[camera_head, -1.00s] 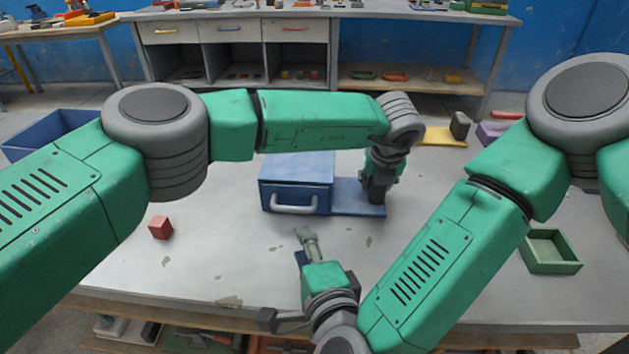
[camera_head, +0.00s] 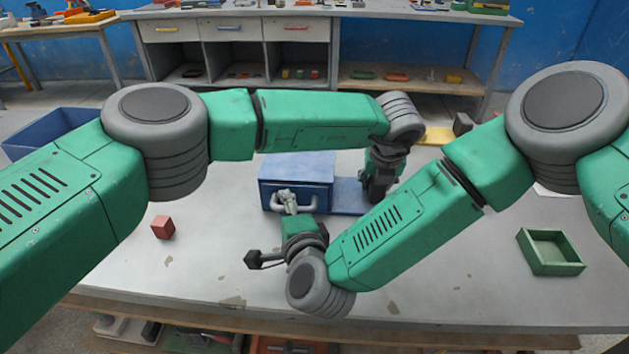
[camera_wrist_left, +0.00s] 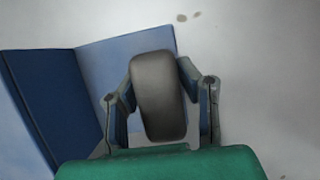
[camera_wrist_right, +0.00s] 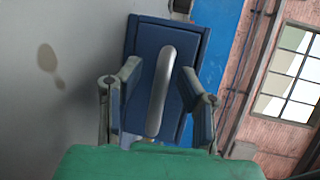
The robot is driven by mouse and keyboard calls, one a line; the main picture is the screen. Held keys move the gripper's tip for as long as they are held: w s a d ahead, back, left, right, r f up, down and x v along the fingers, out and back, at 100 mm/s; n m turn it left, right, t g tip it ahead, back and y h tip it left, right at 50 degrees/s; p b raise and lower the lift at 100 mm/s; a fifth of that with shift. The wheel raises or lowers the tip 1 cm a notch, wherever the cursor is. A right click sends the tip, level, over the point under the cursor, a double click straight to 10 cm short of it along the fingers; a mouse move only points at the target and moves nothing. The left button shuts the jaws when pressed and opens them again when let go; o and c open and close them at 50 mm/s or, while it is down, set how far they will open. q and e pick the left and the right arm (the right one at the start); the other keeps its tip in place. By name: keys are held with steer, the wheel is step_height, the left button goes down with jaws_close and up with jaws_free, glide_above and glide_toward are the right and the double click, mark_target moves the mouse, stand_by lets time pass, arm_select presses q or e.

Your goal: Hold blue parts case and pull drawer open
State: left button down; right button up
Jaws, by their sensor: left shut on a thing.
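The blue parts case (camera_head: 296,166) stands on the table with its drawer front (camera_wrist_right: 190,60) flush in the frame. A pale grey bar handle (camera_head: 308,206) is on that front; it also shows in the right wrist view (camera_wrist_right: 161,92). My left gripper (camera_head: 378,198) is shut on a dark grey rounded post (camera_wrist_left: 158,95) above the case's flat blue base plate (camera_head: 346,190). My right gripper (camera_head: 287,194) is at the handle's left part in the head view. Its fingers (camera_wrist_right: 160,92) are open on both sides of the handle, with gaps visible.
A red cube (camera_head: 163,227) lies at the left of the table and a green tray (camera_head: 551,268) at the right. A blue bin (camera_head: 40,135) is at the far left. A yellow piece (camera_head: 437,136) lies behind my left gripper. The front of the table is mostly clear.

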arm_select(q)
steer(key=shift+f, duration=0.1)
arm_select(e)
jaws_close()
steer(key=s, duration=0.9)
steer(key=shift+f, duration=0.1)
jaws_free()
steer(key=v, duration=1.2)
steer(key=shift+w, duration=0.15)
